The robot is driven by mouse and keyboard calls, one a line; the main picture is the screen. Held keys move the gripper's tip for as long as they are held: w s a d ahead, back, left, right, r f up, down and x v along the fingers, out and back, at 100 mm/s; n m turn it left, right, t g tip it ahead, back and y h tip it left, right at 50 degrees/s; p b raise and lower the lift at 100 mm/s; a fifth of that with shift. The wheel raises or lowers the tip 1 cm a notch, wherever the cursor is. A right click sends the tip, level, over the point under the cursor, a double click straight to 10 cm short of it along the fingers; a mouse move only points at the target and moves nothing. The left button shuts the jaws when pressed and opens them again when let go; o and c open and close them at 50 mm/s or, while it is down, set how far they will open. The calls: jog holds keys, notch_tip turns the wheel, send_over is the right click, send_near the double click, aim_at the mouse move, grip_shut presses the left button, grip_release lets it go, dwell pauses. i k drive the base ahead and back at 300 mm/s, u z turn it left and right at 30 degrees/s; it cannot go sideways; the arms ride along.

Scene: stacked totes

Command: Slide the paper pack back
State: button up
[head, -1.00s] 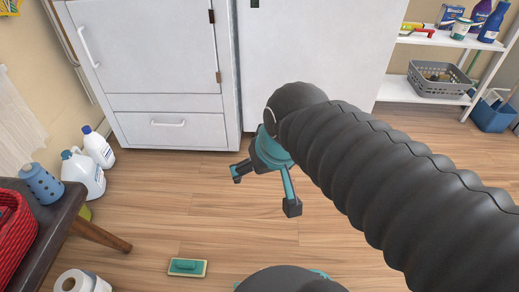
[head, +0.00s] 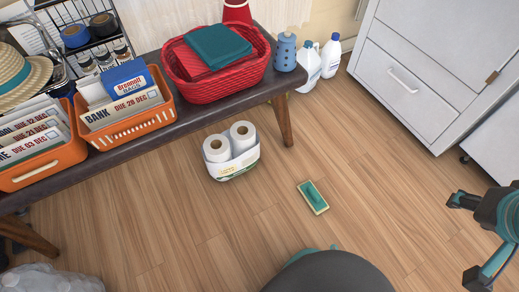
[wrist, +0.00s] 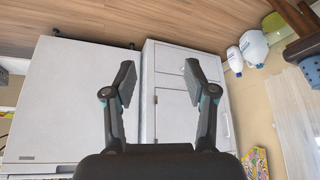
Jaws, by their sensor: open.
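The paper pack (head: 235,166) is a white wrapped pack with two paper rolls showing at its top. It stands on the wood floor in the head view, just in front of the dark bench (head: 180,108). My gripper (head: 462,240) is at the right edge of the head view, open and empty, well to the right of the pack and partly cut off by the frame. In the wrist view my gripper (wrist: 158,82) has its two fingers spread, facing the white cabinets, with nothing between them. The pack is not in the wrist view.
White jugs (head: 309,68) stand beyond the bench's end. The bench holds a red basket (head: 256,78) and orange bins (head: 130,128). White cabinets (head: 410,75) are at right.

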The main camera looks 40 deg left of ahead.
aim_at(234, 168)
jog(key=u, duration=2)
